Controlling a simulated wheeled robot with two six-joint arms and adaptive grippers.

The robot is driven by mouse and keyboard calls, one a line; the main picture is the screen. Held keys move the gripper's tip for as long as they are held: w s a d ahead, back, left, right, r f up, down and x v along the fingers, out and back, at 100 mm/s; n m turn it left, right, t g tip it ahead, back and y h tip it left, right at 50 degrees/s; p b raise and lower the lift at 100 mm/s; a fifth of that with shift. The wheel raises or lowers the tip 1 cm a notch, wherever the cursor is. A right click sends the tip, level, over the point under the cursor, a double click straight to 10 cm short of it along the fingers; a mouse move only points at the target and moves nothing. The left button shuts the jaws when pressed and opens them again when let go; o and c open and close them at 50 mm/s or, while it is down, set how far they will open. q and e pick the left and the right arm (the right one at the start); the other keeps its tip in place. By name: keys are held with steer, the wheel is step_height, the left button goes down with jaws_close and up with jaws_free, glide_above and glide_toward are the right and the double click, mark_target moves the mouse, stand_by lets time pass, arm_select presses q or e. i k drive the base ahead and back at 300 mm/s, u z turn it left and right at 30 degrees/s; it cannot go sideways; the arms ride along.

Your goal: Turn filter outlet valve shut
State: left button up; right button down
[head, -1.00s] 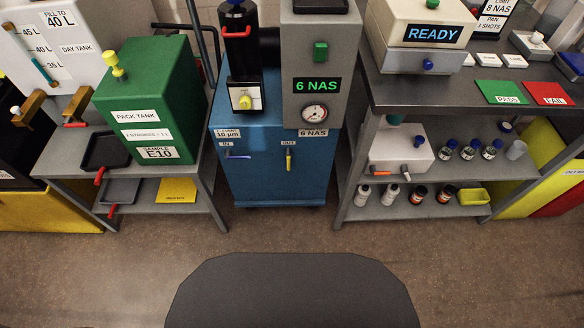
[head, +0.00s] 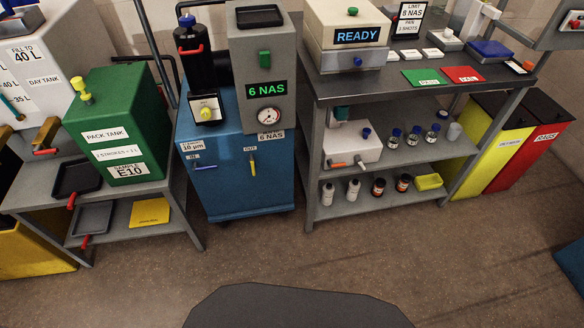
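The blue filter cart (head: 222,190) stands on the floor left of centre in the head view. On its front, under an "OUT" label, is the outlet valve with a yellow handle (head: 253,165) that hangs close to vertical. To its left, under "IN", is a valve with a blue handle (head: 204,167) lying roughly level. A grey unit (head: 262,60) on the cart shows "6 NAS" in green above a round gauge (head: 268,116). Neither of my grippers is in view.
A green pack tank (head: 118,120) stands on a grey stand at left. A grey shelf bench (head: 400,190) with bottles stands close right of the cart. Yellow (head: 485,155) and red (head: 520,155) bins are at far right. The floor (head: 350,250) before the cart is open.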

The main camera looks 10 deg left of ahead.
mark_target(251, 156)
steer(key=z, duration=1.25)
steer(key=i, duration=0.9)
steer(key=u, duration=0.6)
